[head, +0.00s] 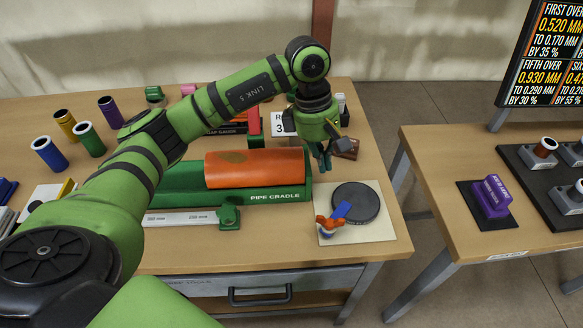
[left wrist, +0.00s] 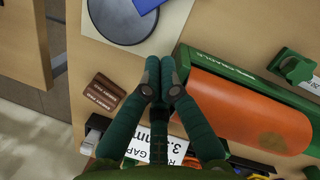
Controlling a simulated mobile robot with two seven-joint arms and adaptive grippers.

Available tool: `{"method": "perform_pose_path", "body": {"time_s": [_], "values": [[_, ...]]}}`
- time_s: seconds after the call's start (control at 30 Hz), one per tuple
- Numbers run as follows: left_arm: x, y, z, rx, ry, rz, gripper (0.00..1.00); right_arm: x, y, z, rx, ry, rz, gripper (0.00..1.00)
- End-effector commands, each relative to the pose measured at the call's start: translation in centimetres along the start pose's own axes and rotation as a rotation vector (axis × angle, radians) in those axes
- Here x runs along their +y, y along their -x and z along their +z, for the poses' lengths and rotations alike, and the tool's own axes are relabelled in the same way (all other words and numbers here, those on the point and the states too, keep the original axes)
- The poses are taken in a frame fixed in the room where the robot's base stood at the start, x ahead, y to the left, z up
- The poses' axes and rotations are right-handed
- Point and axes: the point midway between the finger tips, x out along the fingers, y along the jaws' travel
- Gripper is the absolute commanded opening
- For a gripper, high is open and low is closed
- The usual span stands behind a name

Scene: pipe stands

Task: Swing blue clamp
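In the left wrist view only a piece of the blue clamp (left wrist: 147,4) shows at the top edge, over the dark disc (left wrist: 122,18). My left gripper (head: 325,168) points down beyond the disc, near the right end of the pipe cradle, apart from the clamp. In the left wrist view its fingertips (left wrist: 160,76) are together with nothing between them. My right gripper is not in view.
An orange pipe (head: 255,168) lies in the green pipe cradle (head: 290,196) left of the disc. A brown block (head: 346,149) and a gap card (head: 283,124) are near my gripper. A second table with a purple block (head: 491,197) stands right, across a floor gap.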

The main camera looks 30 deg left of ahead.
Motion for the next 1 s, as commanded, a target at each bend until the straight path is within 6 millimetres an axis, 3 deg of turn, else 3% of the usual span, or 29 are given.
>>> {"method": "perform_pose_path", "body": {"time_s": [0.17, 0.4, 0.63, 1.0], "values": [[0.2, -1.3, 0.5, -0.006, 0.039, -0.006, 0.0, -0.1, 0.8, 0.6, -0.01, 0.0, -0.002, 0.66], [0.0, -5.4, 0.5, -0.006, 0.037, -0.007, 0.0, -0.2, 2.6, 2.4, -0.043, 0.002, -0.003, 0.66], [0.1, -8.9, 0.4, -0.006, 0.037, -0.005, 0.0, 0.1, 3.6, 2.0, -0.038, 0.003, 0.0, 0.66], [0.2, -10.2, 0.4, -0.005, 0.034, -0.001, 0.0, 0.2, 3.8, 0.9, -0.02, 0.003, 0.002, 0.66]]}}
